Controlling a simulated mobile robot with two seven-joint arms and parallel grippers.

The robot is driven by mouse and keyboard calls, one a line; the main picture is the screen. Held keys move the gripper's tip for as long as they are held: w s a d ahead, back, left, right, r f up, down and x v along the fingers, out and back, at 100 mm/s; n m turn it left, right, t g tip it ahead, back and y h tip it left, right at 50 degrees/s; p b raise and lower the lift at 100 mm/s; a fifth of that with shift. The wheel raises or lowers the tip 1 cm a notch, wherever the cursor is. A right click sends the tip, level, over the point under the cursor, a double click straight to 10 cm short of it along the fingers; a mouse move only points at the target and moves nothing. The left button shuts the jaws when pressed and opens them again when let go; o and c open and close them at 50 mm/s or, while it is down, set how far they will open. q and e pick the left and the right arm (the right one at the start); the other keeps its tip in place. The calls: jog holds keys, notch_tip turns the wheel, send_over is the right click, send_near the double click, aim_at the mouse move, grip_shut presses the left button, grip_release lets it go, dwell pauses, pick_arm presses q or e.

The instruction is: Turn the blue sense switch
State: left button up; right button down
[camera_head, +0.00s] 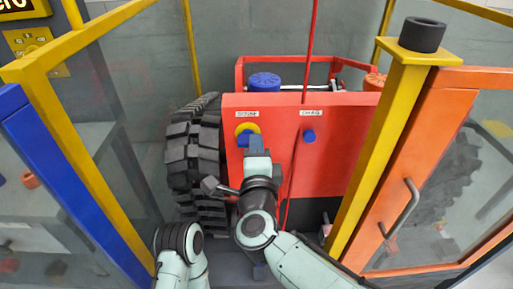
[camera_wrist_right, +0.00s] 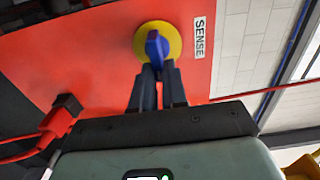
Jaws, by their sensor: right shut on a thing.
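The blue sense switch (camera_wrist_right: 156,45) is a bar-shaped knob on a round yellow disc (camera_wrist_right: 170,31), mounted on a red panel. The SENSE label (camera_wrist_right: 199,38) is beside it. In the head view the yellow disc (camera_head: 254,127) and the blue knob (camera_head: 243,138) show at the panel's left part, partly covered by my gripper. My right gripper (camera_wrist_right: 158,66) is shut on the knob, with a finger at each side of it. It also shows in the head view (camera_head: 256,143).
A second blue knob (camera_head: 308,136) is to the right on the red panel (camera_head: 345,125), with a red cable (camera_head: 296,160) close by. A black tracked wheel (camera_head: 192,155) is at the left. Yellow posts (camera_head: 375,150) and an orange door (camera_head: 415,175) flank the working space.

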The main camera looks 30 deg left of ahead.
pick_arm(q)
jog(key=shift+s, duration=0.1)
dwell(0.3)
pick_arm(e)
jog(key=c, duration=1.2)
grip_release()
jog(key=shift+o, duration=0.2)
